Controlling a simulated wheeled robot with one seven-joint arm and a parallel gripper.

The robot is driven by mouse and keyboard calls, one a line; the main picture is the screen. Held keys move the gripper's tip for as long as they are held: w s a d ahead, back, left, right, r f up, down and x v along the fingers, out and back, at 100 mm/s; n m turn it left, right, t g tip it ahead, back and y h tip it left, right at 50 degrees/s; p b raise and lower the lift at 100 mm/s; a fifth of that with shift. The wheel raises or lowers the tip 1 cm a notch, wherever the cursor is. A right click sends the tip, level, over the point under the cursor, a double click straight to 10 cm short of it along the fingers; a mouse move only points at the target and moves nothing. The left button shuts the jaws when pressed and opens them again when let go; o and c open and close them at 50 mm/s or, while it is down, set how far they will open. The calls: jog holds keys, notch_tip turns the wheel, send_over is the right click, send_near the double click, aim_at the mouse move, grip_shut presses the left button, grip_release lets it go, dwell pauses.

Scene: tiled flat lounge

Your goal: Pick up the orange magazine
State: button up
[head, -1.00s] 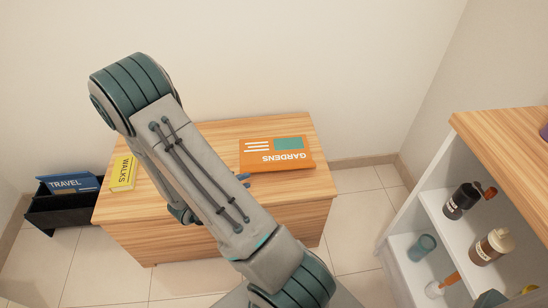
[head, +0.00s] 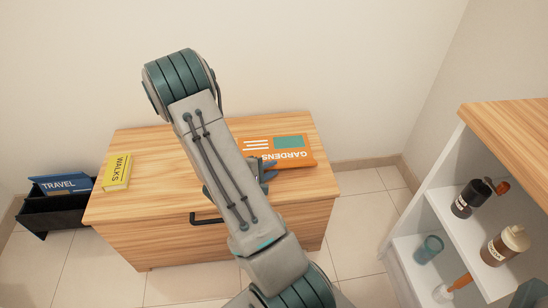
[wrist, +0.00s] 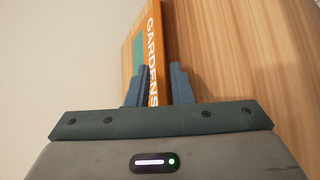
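The orange magazine (head: 290,161), marked GARDENS, lies flat on the right part of the wooden chest top. My gripper (head: 268,169) is at its near left edge in the head view, partly hidden by my forearm. In the wrist view the magazine (wrist: 153,45) runs away from me, with its lettered edge between the two blue fingers of my gripper (wrist: 159,84). One finger is on each side of it. The fingers are apart, and I cannot see firm contact on both sides.
The wooden chest (head: 150,195) also bears a yellow WALKS book (head: 117,172) at its left. A black holder (head: 50,212) with a blue TRAVEL book (head: 62,186) stands on the floor at left. A shelf unit (head: 432,220) with several bottles stands at right.

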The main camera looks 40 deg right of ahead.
jog(key=shift+x, duration=1.05)
grip_shut()
jog(key=shift+r, duration=0.15)
